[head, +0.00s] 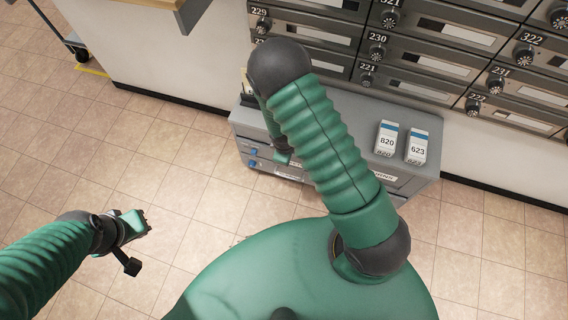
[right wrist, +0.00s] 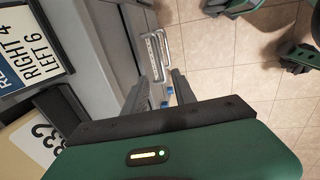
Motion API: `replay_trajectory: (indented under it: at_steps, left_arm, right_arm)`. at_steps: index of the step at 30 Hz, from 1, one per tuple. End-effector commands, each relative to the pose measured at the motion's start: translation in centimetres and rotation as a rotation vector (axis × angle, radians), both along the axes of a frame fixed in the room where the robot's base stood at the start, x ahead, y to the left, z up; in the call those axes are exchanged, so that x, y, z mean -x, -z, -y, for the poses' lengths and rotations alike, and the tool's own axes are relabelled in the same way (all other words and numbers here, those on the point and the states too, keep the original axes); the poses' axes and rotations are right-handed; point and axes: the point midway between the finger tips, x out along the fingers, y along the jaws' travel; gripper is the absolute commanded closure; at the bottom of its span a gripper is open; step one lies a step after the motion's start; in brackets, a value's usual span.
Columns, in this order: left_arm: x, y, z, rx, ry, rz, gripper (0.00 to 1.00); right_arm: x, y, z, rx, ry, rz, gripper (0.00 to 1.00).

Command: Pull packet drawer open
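The grey drawer cabinet (head: 236,118) stands against the wall below the mailboxes. Its drawer fronts (head: 262,163) face me, with labels and small blue parts; they look closed, but my right arm covers much of them. My right gripper (head: 283,158) is at the cabinet's front, partly hidden by its own arm. A pale bar handle (right wrist: 164,42) on the front lies just beyond the fingertips. My left gripper (head: 138,222) is over the floor at left, away from the cabinet; its fingers are unclear.
Two white boxes marked 820 (head: 387,139) and 623 (head: 417,147) stand on the cabinet top. A sign reading RIGHT 4, LEFT 6 (right wrist: 38,55) shows beside my gripper. Numbered mailboxes (head: 400,45) line the wall. The tiled floor (head: 180,150) before the cabinet is clear at left.

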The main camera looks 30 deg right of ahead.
Motion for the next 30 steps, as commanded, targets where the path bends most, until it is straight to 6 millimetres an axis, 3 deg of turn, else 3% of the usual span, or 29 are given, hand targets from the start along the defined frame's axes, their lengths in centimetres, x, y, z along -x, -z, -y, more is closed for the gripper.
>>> replay_trajectory:
  at_steps: [1,3,12,17,25,30]
  left_arm:
    - [0.0,1.3,0.0,0.000,-0.001,-0.001,1.00]
    - [0.0,2.0,0.0,0.000,-0.001,-0.001,1.00]
    - [0.0,4.8,-0.1,0.000,-0.001,-0.001,1.00]
    - [0.0,5.2,-0.1,0.000,-0.001,0.000,1.00]
    - [0.0,5.1,-0.1,0.000,-0.001,0.000,1.00]
    - [0.0,5.1,-0.1,0.000,-0.001,0.000,1.00]
  right_arm:
    - [-0.1,2.1,0.2,0.000,0.000,-0.003,0.68]
    - [-0.3,4.0,0.4,0.000,0.000,-0.003,0.68]
    - [-1.2,10.5,1.3,-0.001,0.000,0.000,0.68]
    - [-1.5,11.6,1.5,-0.002,0.001,0.001,0.68]
    - [-1.5,11.6,1.5,-0.002,0.001,0.001,0.69]
    - [-1.5,11.6,1.5,-0.002,0.001,0.000,0.91]
